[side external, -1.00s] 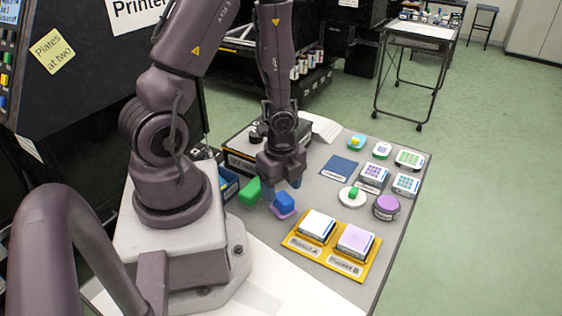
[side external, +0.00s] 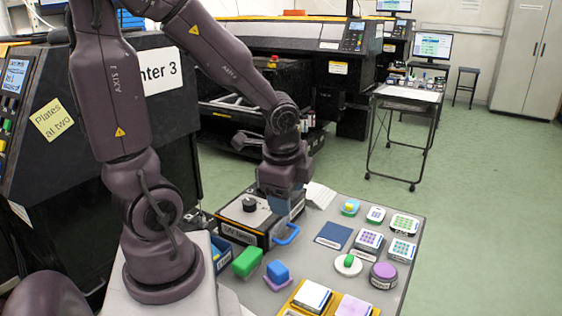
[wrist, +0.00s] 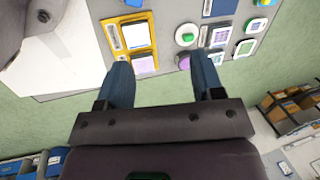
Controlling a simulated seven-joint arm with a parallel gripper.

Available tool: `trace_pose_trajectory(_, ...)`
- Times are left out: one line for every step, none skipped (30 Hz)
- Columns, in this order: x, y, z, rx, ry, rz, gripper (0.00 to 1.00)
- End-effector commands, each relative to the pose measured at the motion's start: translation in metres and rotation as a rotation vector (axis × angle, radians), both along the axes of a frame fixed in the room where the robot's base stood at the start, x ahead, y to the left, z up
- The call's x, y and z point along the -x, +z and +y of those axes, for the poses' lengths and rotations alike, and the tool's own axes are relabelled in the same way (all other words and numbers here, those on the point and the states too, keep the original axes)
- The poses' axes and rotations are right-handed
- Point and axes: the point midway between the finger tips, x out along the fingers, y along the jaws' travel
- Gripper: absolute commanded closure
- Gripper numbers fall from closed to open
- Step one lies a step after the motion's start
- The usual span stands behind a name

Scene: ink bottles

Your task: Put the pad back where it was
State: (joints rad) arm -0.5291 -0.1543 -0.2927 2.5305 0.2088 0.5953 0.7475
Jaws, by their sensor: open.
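Several things could be the pad, and I cannot tell which is meant. A green block (side external: 246,262) and a blue block (side external: 277,270) on a purple base lie at the table's near left. A small green pad (side external: 348,260) sits on a white disc, also seen in the wrist view (wrist: 187,37). A yellow-topped teal pad (side external: 350,206) is at the back. My gripper (side external: 283,212) is above the UV lamp box, apart from these pads. In the wrist view its blue fingers (wrist: 164,80) are spread with nothing between them.
A yellow tray (side external: 296,288) holds two boxes at the front. A flat dark blue square (side external: 333,235), patterned blocks (side external: 369,240) and a purple round tub (side external: 383,274) occupy the right side.

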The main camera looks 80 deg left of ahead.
Motion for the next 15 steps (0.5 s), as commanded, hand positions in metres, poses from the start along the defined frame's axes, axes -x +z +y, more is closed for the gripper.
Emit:
trace_pose_trajectory(-0.003, 0.025, -0.012, 0.001, 0.082, -0.087, 0.39)
trace_pose_trajectory(-0.003, 0.037, -0.018, 0.015, 0.14, -0.131, 0.39)
trace_pose_trajectory(-0.001, 0.053, -0.027, 0.045, 0.216, -0.189, 0.39)
trace_pose_trajectory(0.001, 0.063, -0.034, 0.073, 0.27, -0.228, 0.39)
trace_pose_trajectory(0.003, 0.073, -0.041, 0.105, 0.318, -0.263, 0.39)
trace_pose_trajectory(0.007, 0.085, -0.049, 0.151, 0.376, -0.304, 0.39)
trace_pose_trajectory(0.01, 0.092, -0.054, 0.187, 0.416, -0.33, 0.39)
trace_pose_trajectory(0.014, 0.099, -0.059, 0.223, 0.449, -0.351, 0.39)
trace_pose_trajectory(0.018, 0.107, -0.065, 0.265, 0.489, -0.373, 0.39)
trace_pose_trajectory(0.02, 0.112, -0.069, 0.295, 0.515, -0.386, 0.39)
trace_pose_trajectory(0.023, 0.116, -0.072, 0.322, 0.536, -0.394, 0.39)
trace_pose_trajectory(0.026, 0.12, -0.075, 0.349, 0.56, -0.403, 0.39)
trace_pose_trajectory(0.028, 0.122, -0.076, 0.366, 0.572, -0.406, 0.39)
trace_pose_trajectory(0.029, 0.124, -0.078, 0.379, 0.584, -0.408, 0.39)
trace_pose_trajectory(0.03, 0.125, -0.079, 0.391, 0.594, -0.411, 0.39)
